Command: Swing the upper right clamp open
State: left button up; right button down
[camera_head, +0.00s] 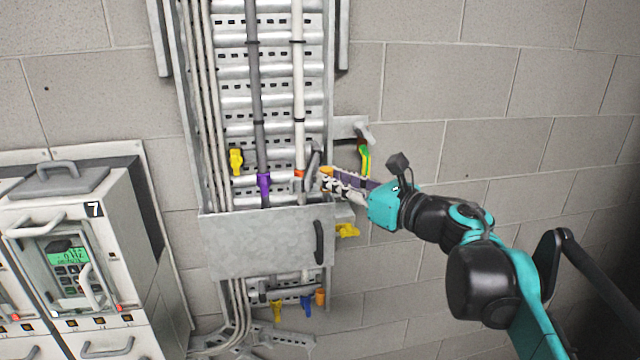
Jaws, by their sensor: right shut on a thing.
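My right gripper (328,184) reaches in from the right to the upper right corner of the grey metal box on the cable ladder. Its fingers are shut at the grey curved lever of the upper right clamp (314,158), which stands up just above the box beside the white cable. The fingers hide the exact contact and part of an orange piece (326,172) there. My left gripper is not in view.
The box (258,244) has a dark handle (319,242). A grey cable (256,95) and a white cable (298,80) run down the ladder. Yellow pieces (236,161) (347,230) sit nearby. A green-yellow wire (365,160) hangs behind the gripper. Cabinets (90,225) stand left.

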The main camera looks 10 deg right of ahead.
jog(key=d, duration=0.3)
jog(key=w+d, duration=0.1)
jog(key=d, duration=0.1)
jog(key=shift+d+r+b, duration=0.3)
jog(key=shift+r, duration=0.05)
dwell(0.3)
jog(key=c, duration=1.3)
grip_release()
jog(key=shift+w+a+f, duration=0.2)
jog(key=shift+a, duration=0.3)
jog(key=shift+d+f, duration=0.1)
jog(key=shift+d, duration=0.1)
jog(key=shift+a, duration=0.1)
